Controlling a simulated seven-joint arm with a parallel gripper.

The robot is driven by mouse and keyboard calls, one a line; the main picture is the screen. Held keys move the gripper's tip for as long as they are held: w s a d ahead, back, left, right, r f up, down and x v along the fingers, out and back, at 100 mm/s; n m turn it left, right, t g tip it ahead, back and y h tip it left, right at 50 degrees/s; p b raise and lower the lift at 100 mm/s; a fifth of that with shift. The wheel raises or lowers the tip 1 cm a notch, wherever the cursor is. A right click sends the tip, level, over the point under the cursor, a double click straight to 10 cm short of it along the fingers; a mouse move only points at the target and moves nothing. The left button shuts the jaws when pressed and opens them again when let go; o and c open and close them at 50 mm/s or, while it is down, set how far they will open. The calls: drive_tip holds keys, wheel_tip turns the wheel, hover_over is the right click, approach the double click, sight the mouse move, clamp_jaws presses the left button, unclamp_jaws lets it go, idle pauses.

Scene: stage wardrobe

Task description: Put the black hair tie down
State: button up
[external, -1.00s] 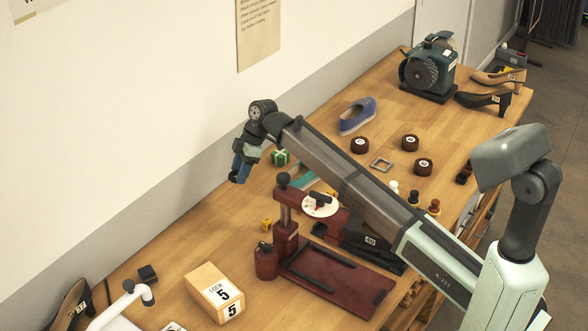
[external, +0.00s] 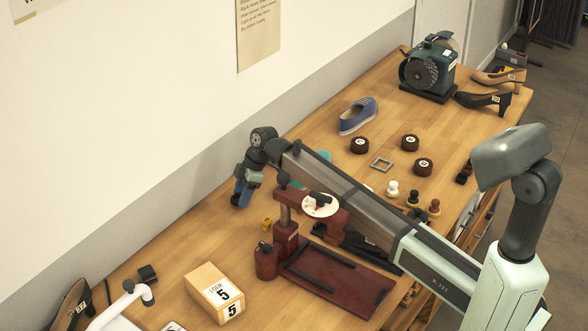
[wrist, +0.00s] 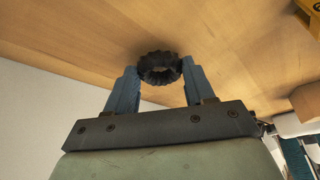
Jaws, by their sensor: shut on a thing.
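The black hair tie (wrist: 160,68) is a dark ribbed ring. In the wrist view it sits between the two blue fingers of my gripper (wrist: 159,74), which is shut on it. Bare wooden bench top fills the view beyond it. In the external view my gripper (external: 240,199) points down over the bench (external: 205,242) near the wall, left of the dark red press. The hair tie cannot be made out there. Whether it touches the wood is unclear.
A small yellow block (external: 267,223) and the dark red press (external: 286,240) stand right of my gripper. A box marked 5 (external: 208,284) and a small black block (external: 148,273) are nearer the front. Bare wood lies left of my gripper.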

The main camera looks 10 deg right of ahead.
drive_tip(key=shift+f, duration=0.15)
drive_tip(key=o, duration=1)
drive_tip(key=v, duration=1.2)
